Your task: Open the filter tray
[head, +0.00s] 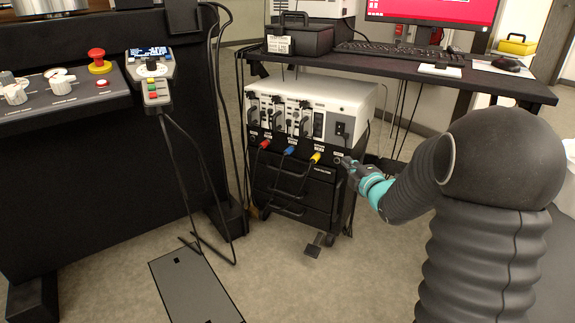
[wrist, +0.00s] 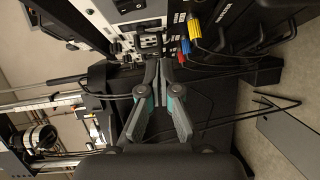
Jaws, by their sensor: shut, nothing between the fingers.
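A black cabinet (head: 325,190) with a stack of drawers and bar handles stands under the desk. I cannot tell which drawer or panel is the filter tray; the labels are too small to read. The cabinet front, with its handles, shows at the upper right of the wrist view (wrist: 232,15). My gripper (head: 350,164) is at the cabinet's upper right front corner in the head view. In the wrist view my gripper (wrist: 160,74) has its fingertips together with nothing between them. I see no drawer standing out.
A white-topped instrument (head: 350,97) sits on the cabinet. Red (head: 265,144), blue (head: 289,150) and yellow (head: 315,157) plugs with hanging cables cross the drawer fronts. A desk (head: 510,88) overhangs above. A black machine (head: 110,170) stands left; the floor in front is mostly clear.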

